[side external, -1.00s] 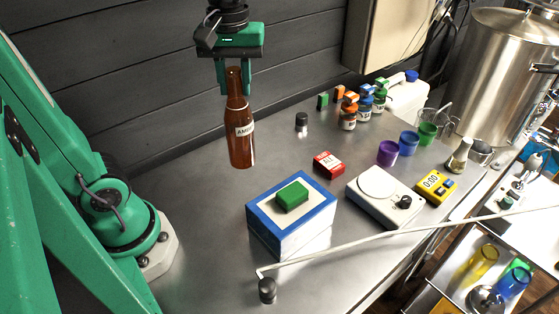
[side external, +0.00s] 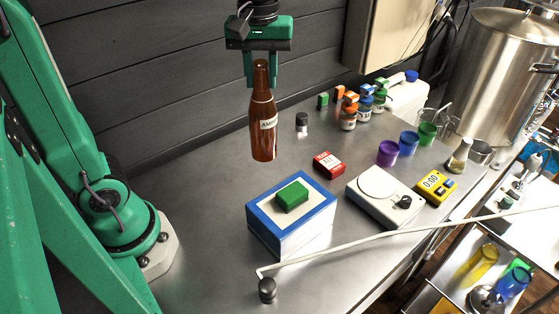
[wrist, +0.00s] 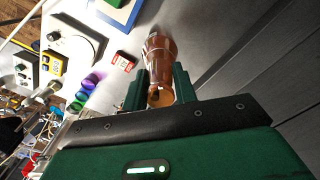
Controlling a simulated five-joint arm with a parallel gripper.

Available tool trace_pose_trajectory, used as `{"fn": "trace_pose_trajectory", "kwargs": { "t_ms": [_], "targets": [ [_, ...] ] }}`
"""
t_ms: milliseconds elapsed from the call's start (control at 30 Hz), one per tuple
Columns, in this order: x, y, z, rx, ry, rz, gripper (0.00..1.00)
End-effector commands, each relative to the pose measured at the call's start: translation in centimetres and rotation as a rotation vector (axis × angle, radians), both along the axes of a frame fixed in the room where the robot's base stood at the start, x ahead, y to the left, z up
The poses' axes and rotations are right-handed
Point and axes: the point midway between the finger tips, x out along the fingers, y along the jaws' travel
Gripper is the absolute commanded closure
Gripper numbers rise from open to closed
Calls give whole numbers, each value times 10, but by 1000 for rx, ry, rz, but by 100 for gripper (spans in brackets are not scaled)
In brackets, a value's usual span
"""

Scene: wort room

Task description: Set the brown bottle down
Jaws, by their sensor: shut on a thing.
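The brown bottle (side external: 263,133) hangs upright from my gripper (side external: 261,76) in the side external view, with a pale label on its body. My gripper is shut on the bottle's neck. The bottle's base appears to be in the air above the steel table (side external: 190,185), behind the blue-and-white box; its exact height is hard to tell. In the wrist view the bottle (wrist: 161,52) points away between the two green fingers of my gripper (wrist: 159,92).
A blue-edged white box (side external: 305,228) with a green block (side external: 292,196) stands in front. A red box (side external: 328,165), white scale (side external: 385,197), yellow timer (side external: 436,187), coloured cups (side external: 388,153) and small jars (side external: 348,117) stand to the right. A thin pale rod (side external: 370,240) crosses the front.

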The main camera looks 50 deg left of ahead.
Motion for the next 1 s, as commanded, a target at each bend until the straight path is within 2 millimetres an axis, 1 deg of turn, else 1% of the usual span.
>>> {"fn": "trace_pose_trajectory", "kwargs": {
  "t_ms": [33, 200, 400, 533, 767, 867, 1000],
  "targets": [
    [10, -5, 0, 0, 1, -7, 100],
    [38, -18, 0, 0, 1, -23, 100],
    [60, -30, -2, 0, 0, -34, 100],
    [66, -34, -3, -1, -1, -37, 100],
    [67, -33, -4, -1, -1, -37, 100],
    [69, -28, -7, 0, 0, -36, 100],
    [75, -14, -16, 0, 1, -34, 100]
  ]
}}
